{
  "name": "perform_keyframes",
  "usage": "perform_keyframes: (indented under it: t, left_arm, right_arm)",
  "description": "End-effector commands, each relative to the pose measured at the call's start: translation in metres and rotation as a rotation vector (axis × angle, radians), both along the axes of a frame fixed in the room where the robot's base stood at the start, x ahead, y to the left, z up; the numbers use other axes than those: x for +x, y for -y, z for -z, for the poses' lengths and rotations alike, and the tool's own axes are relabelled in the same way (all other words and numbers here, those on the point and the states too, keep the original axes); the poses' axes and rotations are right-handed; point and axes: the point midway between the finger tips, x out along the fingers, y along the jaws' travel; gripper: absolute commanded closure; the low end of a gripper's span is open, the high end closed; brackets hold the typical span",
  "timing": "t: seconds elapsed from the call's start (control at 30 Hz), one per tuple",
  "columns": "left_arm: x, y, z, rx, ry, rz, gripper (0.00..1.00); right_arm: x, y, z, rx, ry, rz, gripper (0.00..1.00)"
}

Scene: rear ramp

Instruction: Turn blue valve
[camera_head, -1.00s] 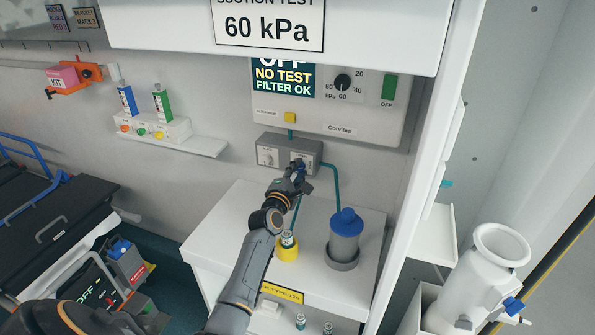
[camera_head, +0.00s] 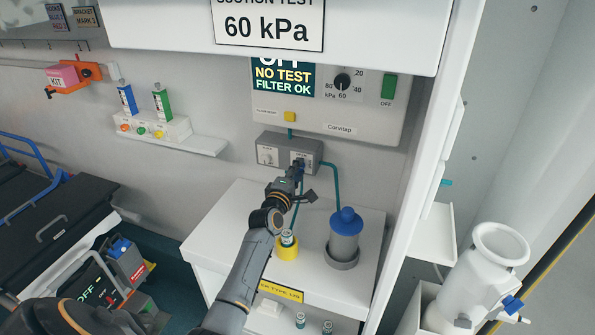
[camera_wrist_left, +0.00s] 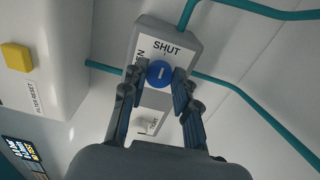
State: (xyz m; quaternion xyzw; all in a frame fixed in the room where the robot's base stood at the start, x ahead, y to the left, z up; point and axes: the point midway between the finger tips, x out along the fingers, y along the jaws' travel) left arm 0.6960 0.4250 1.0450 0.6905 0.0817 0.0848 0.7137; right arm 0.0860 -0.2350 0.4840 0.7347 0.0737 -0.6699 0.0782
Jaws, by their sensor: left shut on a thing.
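The blue valve (camera_wrist_left: 159,73) is a round knob on a grey valve box (camera_head: 275,146) on the wall, under the suction panel. In the left wrist view its short white mark lies roughly in line with the word SHUT, and the OPEN label is partly hidden by a finger. My left gripper (camera_wrist_left: 158,82) is shut on the blue valve, one finger on each side. In the head view the left gripper (camera_head: 297,172) covers most of the knob. My right gripper is not in view.
Teal hoses (camera_head: 337,190) run from the valve box. Below, a white cabinet (camera_head: 225,225) carries a blue-capped canister (camera_head: 345,240) and a small vial in a yellow holder (camera_head: 287,250). The suction panel (camera_head: 345,125) reads NO TEST, FILTER OK. A white wall shelf (camera_head: 200,146) is at left.

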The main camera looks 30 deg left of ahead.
Motion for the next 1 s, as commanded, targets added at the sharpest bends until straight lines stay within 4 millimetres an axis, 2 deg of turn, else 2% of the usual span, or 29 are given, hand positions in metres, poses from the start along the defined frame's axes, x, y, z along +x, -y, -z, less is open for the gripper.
perform_keyframes:
  t: [0.07,0.1,0.2,0.5,0.63,0.77,1.0]
  left_arm:
    - [0.000,0.000,0.001,-0.001,-0.001,0.001,1.00]
    - [0.000,0.000,0.001,-0.001,-0.001,0.001,0.67]
    - [0.000,0.000,0.001,-0.001,-0.001,0.001,0.48]
    - [-0.001,0.000,0.000,-0.002,-0.001,0.000,0.48]
    - [-0.007,0.002,0.002,-0.002,-0.001,0.001,0.48]
    - [-0.024,0.006,0.002,-0.003,-0.001,0.000,0.48]
    - [-0.070,0.018,0.002,-0.004,-0.002,0.001,0.48]
  right_arm:
    - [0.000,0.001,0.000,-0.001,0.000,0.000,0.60]
    - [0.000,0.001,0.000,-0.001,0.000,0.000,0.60]
    - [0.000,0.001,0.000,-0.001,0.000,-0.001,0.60]
    - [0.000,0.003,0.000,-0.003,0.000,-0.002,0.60]
    - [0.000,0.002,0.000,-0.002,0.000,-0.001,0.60]
    - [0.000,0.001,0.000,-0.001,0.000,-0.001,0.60]
    - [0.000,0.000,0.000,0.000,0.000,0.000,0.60]
